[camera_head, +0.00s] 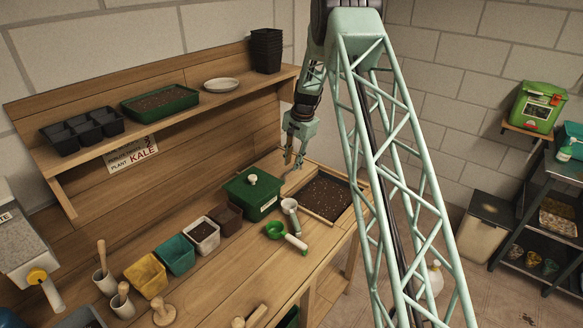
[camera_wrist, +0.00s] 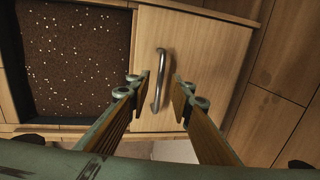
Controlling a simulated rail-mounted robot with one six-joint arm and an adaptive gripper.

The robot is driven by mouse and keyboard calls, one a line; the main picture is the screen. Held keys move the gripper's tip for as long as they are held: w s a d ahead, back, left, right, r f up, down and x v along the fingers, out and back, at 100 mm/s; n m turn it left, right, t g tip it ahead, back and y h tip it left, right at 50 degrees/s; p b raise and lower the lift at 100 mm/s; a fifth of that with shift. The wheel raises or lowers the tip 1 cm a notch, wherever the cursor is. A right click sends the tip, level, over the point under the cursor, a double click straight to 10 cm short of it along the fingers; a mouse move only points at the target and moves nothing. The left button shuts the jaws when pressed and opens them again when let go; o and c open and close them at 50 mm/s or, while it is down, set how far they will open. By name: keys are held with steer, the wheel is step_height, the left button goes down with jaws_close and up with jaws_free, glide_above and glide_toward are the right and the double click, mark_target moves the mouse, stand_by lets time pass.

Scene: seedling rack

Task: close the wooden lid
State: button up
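The wooden lid (camera_wrist: 215,60) is a flat, light panel beside the soil-filled bin (camera_wrist: 78,60) in the wrist view. Dark soil with white specks is exposed to the lid's left. A curved metal handle (camera_wrist: 160,66) stands on the lid near its left edge. My gripper (camera_wrist: 161,80) is open, with one finger on each side of the handle and gaps between them. In the head view my gripper (camera_head: 293,163) points down behind the green box, at the bin's left end. The lid is largely hidden there by the green box and my gripper.
A green box (camera_head: 252,194) with a pale knob stands in front of the bin. A white cup (camera_head: 289,205) and a green scoop (camera_head: 276,230) are close to the bin's front. Small coloured pots line the bench. A shelf (camera_head: 190,107) with trays runs above it.

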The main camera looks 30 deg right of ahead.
steer(key=shift+w+a+f, duration=0.1)
steer(key=shift+w+f, duration=0.05)
steer(key=shift+f, duration=0.5)
steer(key=shift+w+f, duration=0.1)
steer(key=shift+f, duration=0.5)
jaws_close()
